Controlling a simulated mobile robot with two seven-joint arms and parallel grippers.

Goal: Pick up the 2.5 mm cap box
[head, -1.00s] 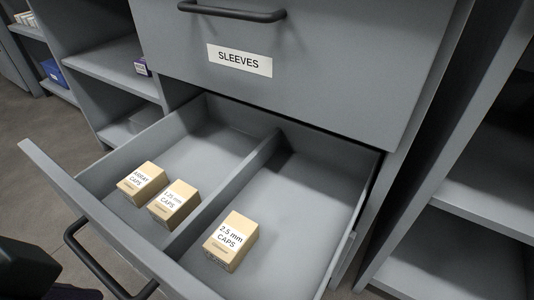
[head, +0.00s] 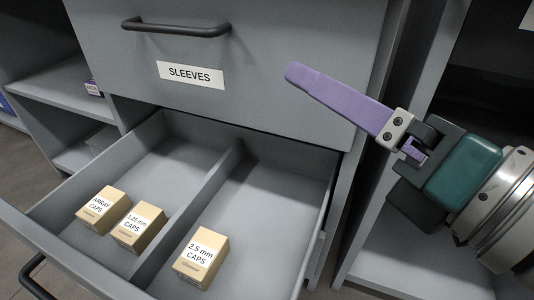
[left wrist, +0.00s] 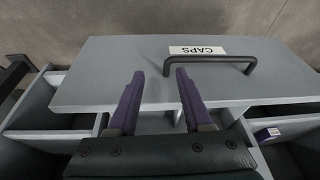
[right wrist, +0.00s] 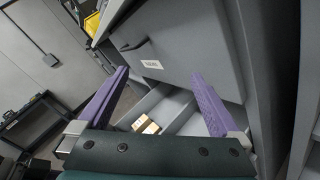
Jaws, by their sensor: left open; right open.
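The 2.5 mm cap box (head: 201,257) is a tan carton with a white label, lying in the right compartment of the open drawer (head: 262,204). The 1.25 mm caps box (head: 139,226) and the array caps box (head: 101,210) lie side by side in the left compartment. My right gripper (head: 303,77) is above the drawer's right side, apart from the boxes. In the right wrist view its purple fingers (right wrist: 162,82) are spread and empty, with tan boxes (right wrist: 146,125) between and beyond them. My left gripper (left wrist: 157,76) is open and empty in the left wrist view, before a drawer front labelled CAPS (left wrist: 197,50).
A closed SLEEVES drawer (head: 190,75) with a black handle (head: 176,27) stands above the open drawer. A divider (head: 198,207) splits the open drawer. Open shelves (head: 62,90) stand on the left. The right compartment is clear behind the box.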

